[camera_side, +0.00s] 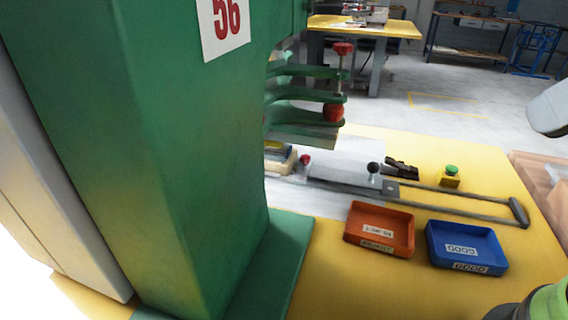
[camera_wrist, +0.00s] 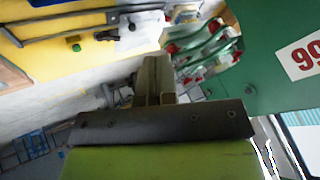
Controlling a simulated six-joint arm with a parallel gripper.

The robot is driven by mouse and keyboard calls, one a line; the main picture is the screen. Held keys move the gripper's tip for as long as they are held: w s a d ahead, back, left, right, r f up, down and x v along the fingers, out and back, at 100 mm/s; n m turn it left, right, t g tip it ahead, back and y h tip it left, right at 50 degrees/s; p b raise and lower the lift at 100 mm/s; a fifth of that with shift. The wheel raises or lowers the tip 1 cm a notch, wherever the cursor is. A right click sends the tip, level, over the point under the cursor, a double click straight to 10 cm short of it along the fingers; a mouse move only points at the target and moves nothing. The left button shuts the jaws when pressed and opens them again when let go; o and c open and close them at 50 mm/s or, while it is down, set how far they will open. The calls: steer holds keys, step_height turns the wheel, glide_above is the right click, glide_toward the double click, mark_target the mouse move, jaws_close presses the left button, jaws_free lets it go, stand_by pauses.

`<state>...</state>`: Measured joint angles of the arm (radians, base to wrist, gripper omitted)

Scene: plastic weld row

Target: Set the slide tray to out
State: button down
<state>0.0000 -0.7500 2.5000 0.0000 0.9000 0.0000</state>
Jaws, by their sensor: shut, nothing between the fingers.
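The slide tray's long dark rails (camera_side: 450,203) run along the yellow bench in the side view, with a dark grip (camera_side: 518,212) across their right end. A dark block (camera_side: 385,189) and a black ball knob (camera_side: 373,167) sit along them, left of the middle. The left part runs under the green press, where a pale part (camera_side: 280,160) and a red knob (camera_side: 305,159) show; the column hides the rest. In the wrist view the rails (camera_wrist: 60,34) lie at upper left. My gripper (camera_wrist: 153,72) is shut and empty, apart from the rails in that picture.
A green press column (camera_side: 170,150) stands at left. A red tray (camera_side: 380,229) and a blue tray (camera_side: 466,247) sit in front of the rails. A green button on a yellow box (camera_side: 451,176) and a black clamp (camera_side: 401,168) stand behind them.

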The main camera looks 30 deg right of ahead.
steer(key=c, duration=1)
jaws_free()
steer(key=shift+o, duration=1)
steer(key=shift+w+r, duration=0.1)
steer(key=shift+w, duration=0.2)
steer(key=m+g+h, duration=0.2)
steer(key=m+g, duration=0.3)
steer(key=m, duration=0.7)
glide_above(375, 162)
steer(key=s, duration=0.2)
step_height(375, 162, down, 17)
steer(key=f, duration=0.3)
steer(key=w+f, duration=0.1)
steer(key=f, duration=0.2)
steer(key=w+f, duration=0.1)
steer(key=f, duration=0.2)
steer(key=shift+f, duration=0.35)
